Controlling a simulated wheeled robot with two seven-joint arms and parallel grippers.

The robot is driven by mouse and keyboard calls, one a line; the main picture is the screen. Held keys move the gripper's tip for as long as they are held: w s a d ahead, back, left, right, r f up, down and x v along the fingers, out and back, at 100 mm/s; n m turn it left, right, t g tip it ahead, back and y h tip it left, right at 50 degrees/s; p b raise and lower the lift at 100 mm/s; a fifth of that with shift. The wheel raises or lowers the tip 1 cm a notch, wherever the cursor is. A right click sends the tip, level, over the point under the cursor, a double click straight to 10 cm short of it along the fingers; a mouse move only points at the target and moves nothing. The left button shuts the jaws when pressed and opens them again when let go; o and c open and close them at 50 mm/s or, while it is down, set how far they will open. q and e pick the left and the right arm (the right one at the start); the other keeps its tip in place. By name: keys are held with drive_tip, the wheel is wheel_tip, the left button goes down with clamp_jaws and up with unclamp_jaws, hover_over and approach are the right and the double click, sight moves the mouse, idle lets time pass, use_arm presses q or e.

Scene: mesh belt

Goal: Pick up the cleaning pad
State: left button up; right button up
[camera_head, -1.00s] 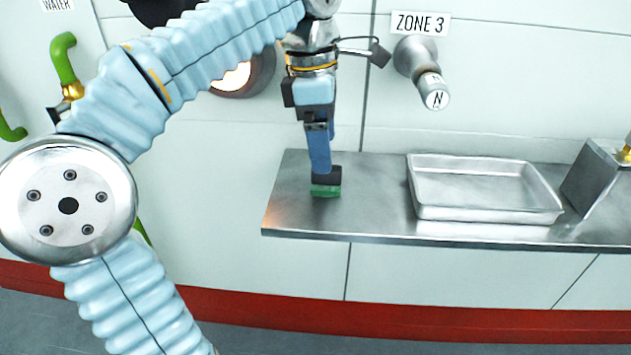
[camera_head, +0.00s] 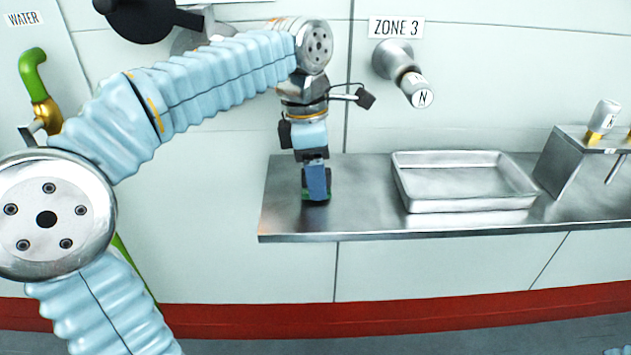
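The cleaning pad, a small block with a green bottom and dark top (camera_head: 305,197), sits at the left part of the metal shelf (camera_head: 350,222). My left gripper (camera_head: 317,194) points straight down at it. Its blue finger overlaps the pad and hides most of it, with only thin dark and green edges showing on either side. I see the gripper side-on, so I cannot tell whether the fingers are closed on the pad. My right gripper is out of view.
A shallow metal tray (camera_head: 465,206) stands on the shelf to the right of the pad. A metal box with a knob (camera_head: 580,160) is farther right. A wall knob (camera_head: 403,73) sits under the ZONE 3 sign. Bare shelf lies between pad and tray.

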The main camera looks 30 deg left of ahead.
use_arm(q)
drive_tip(key=shift+c, duration=1.4)
drive_tip(key=shift+r, duration=0.55)
drive_tip(key=s+d+r, duration=0.9)
drive_tip(key=d+r, duration=0.1)
drive_tip(key=r, duration=0.2)
drive_tip(key=shift+d, duration=0.3)
